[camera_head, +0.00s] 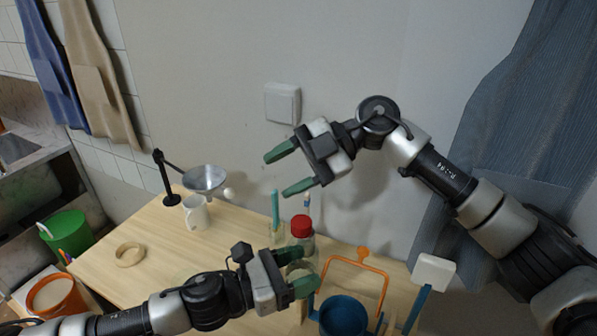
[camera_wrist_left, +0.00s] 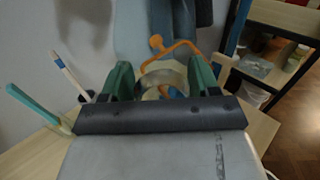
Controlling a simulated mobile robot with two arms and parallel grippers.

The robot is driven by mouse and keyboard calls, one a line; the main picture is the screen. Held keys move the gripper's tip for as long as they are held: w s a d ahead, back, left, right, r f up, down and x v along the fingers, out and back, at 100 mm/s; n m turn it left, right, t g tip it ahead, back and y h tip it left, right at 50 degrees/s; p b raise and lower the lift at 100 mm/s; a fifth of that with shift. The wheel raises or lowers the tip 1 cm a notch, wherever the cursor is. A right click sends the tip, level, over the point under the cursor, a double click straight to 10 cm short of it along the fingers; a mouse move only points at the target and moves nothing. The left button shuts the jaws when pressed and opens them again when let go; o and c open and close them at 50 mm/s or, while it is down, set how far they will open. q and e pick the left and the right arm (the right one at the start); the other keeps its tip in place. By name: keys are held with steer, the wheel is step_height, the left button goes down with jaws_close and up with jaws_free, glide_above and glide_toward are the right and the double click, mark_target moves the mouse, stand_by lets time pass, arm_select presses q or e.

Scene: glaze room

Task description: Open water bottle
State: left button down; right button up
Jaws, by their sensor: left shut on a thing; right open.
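The water bottle (camera_head: 302,241) is clear with a red cap (camera_head: 300,226). It stands upright on the wooden table, and the cap is on top. My left gripper (camera_head: 310,268) is shut around the clear body below the cap; the fingers partly hide the lower bottle. In the left wrist view, the two green fingers (camera_wrist_left: 160,80) have the see-through bottle between them, hard to make out, and the red cap does not show. My right gripper (camera_head: 276,175) is open and empty, above the bottle and a little to its left in the picture, apart from the cap.
A glass with a teal stick (camera_head: 275,207) stands close behind the bottle. A blue pot (camera_head: 343,316) and an orange-handled thing (camera_head: 362,254) are to its right. A white mug (camera_head: 195,213), metal funnel (camera_head: 204,178) and wooden ring (camera_head: 130,254) stand left. The table's middle left is clear.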

mark_target(299, 222)
steer(key=s+r+t+h, duration=0.1)
steer(key=s+h, duration=0.1)
steer(key=h, duration=0.2)
steer(key=s+d+r+t+h, duration=0.1)
steer(key=t+h, duration=0.1)
steer(key=h, duration=0.2)
steer(key=s+r+n+t+h, duration=0.1)
steer(key=s+h, duration=0.1)
steer(key=h, duration=0.2)
steer(key=shift+s+d+t, duration=0.25)
steer(key=shift+s+t, duration=0.05)
steer(key=shift+s, duration=0.05)
steer(key=shift+d+r, duration=0.15)
steer(key=shift+d, duration=0.1)
steer(key=shift+d+h, duration=0.1)
steer(key=shift+h, duration=0.2)
step_height(299, 222, down, 8)
steer(key=shift+r, duration=0.1)
steer(key=shift+c, duration=0.2)
